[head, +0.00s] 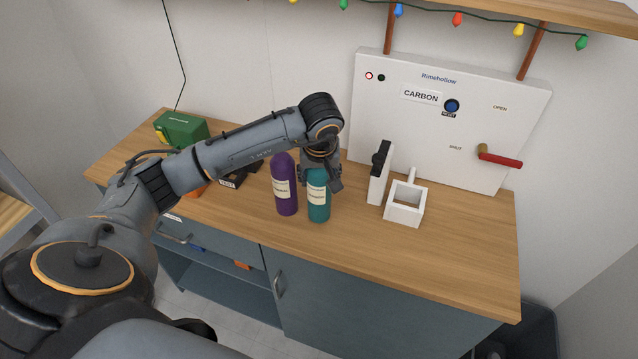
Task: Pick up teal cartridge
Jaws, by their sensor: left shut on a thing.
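The teal cartridge (319,201) stands upright on the wooden counter, with a pale label on its front. My left gripper (318,180) comes down over it from above and is shut on its upper part. My right gripper is not in the view.
A white open holder (405,211) and a white upright block with a black part (379,172) stand to the right. Behind is a white panel (433,130) with a red lever (500,159). A green box (181,129) sits at the back left. The counter's right front (450,260) is clear.

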